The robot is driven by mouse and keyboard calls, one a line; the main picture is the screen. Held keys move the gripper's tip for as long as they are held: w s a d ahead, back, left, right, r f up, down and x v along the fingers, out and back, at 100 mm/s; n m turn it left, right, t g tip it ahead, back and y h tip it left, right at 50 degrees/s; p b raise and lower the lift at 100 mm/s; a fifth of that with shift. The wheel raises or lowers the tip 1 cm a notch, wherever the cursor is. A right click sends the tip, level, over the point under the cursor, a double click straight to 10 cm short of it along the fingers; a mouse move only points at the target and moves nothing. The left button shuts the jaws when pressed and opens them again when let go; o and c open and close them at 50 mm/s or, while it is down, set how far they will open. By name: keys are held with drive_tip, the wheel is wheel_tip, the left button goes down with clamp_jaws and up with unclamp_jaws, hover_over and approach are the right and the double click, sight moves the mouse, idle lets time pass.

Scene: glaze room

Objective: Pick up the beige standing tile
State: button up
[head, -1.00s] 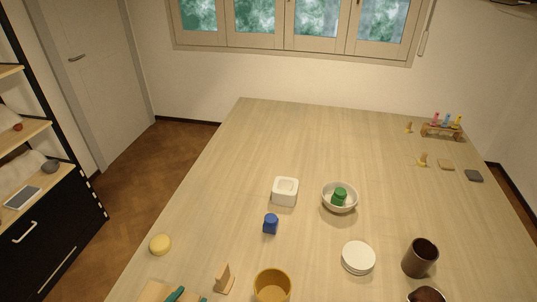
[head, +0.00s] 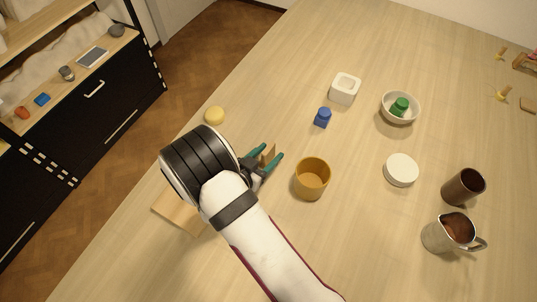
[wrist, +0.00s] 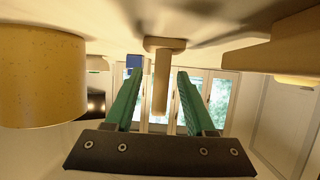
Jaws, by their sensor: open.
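The beige standing tile (head: 268,154) is a small upright tile on a flat foot, at the near left of the table. In the wrist view, which shows the table along the top, the tile (wrist: 161,80) hangs edge-on in the middle. My gripper (head: 268,153) has green fingers, spread open with a visible gap to the tile on each side. In the wrist view the gripper (wrist: 158,78) has one finger on each side of the tile. My wrist hides part of the tile's lower end in the head view.
A mustard cup (head: 312,180) stands close right of the gripper; it looms at left in the wrist view (wrist: 42,75). A wooden board (head: 178,211) lies under my arm. A yellow round object (head: 214,116), blue object (head: 322,118) and white square dish (head: 345,88) stand beyond.

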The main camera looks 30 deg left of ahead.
drive_tip(key=shift+w, duration=0.2)
clamp_jaws()
idle(0.4)
